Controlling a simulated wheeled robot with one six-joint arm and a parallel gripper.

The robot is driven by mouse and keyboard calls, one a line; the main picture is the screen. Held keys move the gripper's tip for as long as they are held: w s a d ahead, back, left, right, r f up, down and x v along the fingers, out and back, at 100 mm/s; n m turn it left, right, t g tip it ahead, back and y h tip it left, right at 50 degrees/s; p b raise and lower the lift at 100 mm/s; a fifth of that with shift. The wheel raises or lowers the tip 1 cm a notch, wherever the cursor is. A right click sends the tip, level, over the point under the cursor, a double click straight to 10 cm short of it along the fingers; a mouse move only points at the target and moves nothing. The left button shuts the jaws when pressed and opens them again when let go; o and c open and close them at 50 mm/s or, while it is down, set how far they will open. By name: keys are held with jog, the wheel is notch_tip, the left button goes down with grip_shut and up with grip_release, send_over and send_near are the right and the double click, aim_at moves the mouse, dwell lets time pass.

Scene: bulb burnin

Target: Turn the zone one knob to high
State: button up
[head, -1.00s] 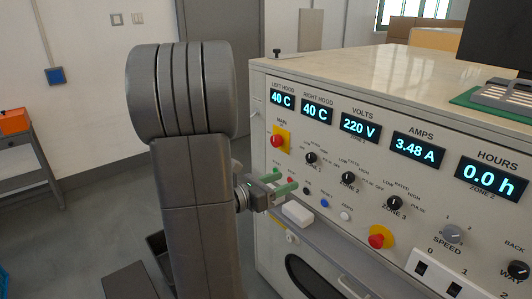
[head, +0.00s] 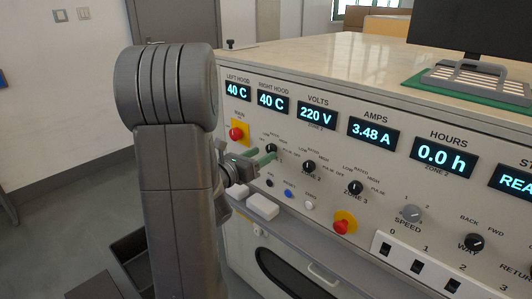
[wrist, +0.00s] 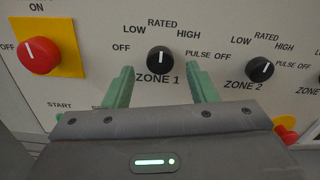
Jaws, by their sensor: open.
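The zone one knob (wrist: 160,60) is a black dial with a white pointer mark on the pale panel. In the wrist view its pointer is about upright, towards RATED, with HIGH to the upper right. In the head view the knob (head: 270,148) is small and close by my fingertips. My gripper (wrist: 158,77) is open, with one green finger on each side of and below the knob. No contact with the knob shows. In the head view my gripper (head: 266,156) reaches the panel from the left.
The zone two knob (wrist: 261,69) is close on the right. A red knob on a yellow plate (wrist: 40,55) is on the left. Push buttons (head: 288,193) and white boxes (head: 262,207) are below. The zone three knob (head: 354,187) is farther right.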

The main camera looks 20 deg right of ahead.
aim_at(272, 149)
jog(key=shift+x, duration=1.45)
jog(key=shift+c, duration=0.2)
jog(key=c, duration=0.9)
jog(key=shift+f, duration=0.1)
jog(key=shift+c, duration=0.2)
